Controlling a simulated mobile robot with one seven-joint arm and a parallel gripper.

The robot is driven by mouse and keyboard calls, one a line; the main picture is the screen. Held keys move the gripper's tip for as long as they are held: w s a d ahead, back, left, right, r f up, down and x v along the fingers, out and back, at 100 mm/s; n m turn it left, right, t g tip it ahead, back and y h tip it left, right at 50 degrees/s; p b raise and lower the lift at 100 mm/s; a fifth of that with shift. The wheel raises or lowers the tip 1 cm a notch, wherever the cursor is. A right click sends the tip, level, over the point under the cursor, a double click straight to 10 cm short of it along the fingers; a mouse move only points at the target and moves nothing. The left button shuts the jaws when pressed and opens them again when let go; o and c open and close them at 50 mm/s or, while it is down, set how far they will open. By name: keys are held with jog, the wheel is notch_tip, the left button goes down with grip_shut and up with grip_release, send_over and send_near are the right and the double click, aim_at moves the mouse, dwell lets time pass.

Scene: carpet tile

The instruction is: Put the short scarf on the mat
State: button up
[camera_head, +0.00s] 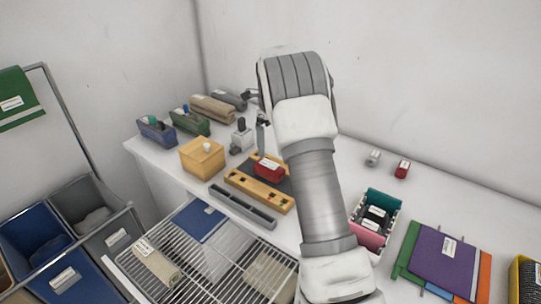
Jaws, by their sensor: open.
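A green cloth (14,99) with a white label hangs over a metal rail at the far left; it may be a scarf, but I cannot tell whether it is the short one. A flat purple piece (440,260) with a label lies over green, orange and blue pieces at the right of the table. I cannot tell whether any of these is the mat. My gripper (258,112) is partly hidden behind my wrist, above the table's back left part. Its jaws are open, with nothing seen between them.
A red labelled block (269,171) sits on a wooden-railed fixture (273,197). A yellow box (202,158) and several small bins stand left of it. A wire rack (213,262) and blue bins (33,243) are in front. A teal-and-pink box (371,238) stands right of my arm.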

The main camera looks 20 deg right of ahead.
jog(key=s+a+r+n+t, duration=0.1)
jog(key=s+a+r+n, duration=0.3)
jog(key=s+r+n, duration=0.4)
jog(key=s+a+r+n+t, duration=0.2)
jog(key=s+a+r+n, duration=0.3)
jog(key=s+r, duration=0.45)
jog(key=s+a+f+n+t, duration=0.1)
jog(key=s+n, duration=0.7)
jog(key=s, duration=0.1)
jog(key=s+a+n+t, duration=0.1)
jog(key=s+a+n, duration=0.1)
jog(key=s+n, duration=0.6)
jog(key=s, duration=0.2)
jog(key=shift+s+a+f+t, duration=0.25)
jog(key=shift+s+f+t, duration=0.05)
jog(key=shift+f, duration=0.05)
